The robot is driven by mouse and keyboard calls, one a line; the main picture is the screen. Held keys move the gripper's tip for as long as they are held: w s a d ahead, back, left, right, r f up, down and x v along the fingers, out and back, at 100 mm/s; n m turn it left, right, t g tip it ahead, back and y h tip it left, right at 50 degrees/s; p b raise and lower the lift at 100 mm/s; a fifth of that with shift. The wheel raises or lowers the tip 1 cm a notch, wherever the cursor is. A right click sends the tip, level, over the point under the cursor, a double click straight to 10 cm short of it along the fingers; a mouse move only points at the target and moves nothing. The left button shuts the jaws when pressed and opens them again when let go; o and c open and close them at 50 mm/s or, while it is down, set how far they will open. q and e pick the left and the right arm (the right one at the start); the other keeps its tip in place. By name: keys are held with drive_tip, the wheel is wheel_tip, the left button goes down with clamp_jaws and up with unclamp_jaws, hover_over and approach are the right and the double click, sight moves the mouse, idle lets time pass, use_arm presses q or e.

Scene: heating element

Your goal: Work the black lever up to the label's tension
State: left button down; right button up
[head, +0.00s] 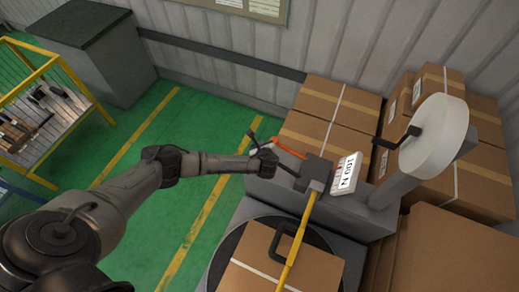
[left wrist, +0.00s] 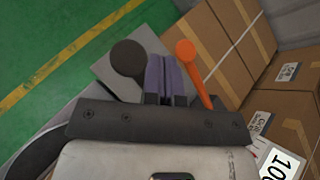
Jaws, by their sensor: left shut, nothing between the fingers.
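The black lever's round knob (head: 251,133) stands out just beyond my left gripper (head: 274,161) in the head view; part of its shaft is hidden behind the gripper. In the left wrist view the black knob (left wrist: 128,58) is left of my shut, empty fingers (left wrist: 167,75), and the orange lever (left wrist: 189,58) is right of them. Whether the fingers touch either lever I cannot tell. The orange lever (head: 288,148) also shows in the head view, leading to the dark tensioner (head: 315,173). The white label (head: 346,175) reads 100 N. My right gripper is not in view.
A yellow strap (head: 295,245) runs from the tensioner over a carton (head: 262,260) with a black handle. A white reel (head: 436,136) with a black crank stands at the right. Stacked cartons (head: 333,105) are behind.

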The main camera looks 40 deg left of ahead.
use_arm(q)
drive_tip(key=shift+a+f, duration=0.1)
drive_tip(key=shift+f, duration=0.1)
drive_tip(key=shift+s+f, duration=0.1)
drive_tip(key=shift+f, duration=0.1)
drive_tip(key=shift+a, duration=0.1)
idle(0.6)
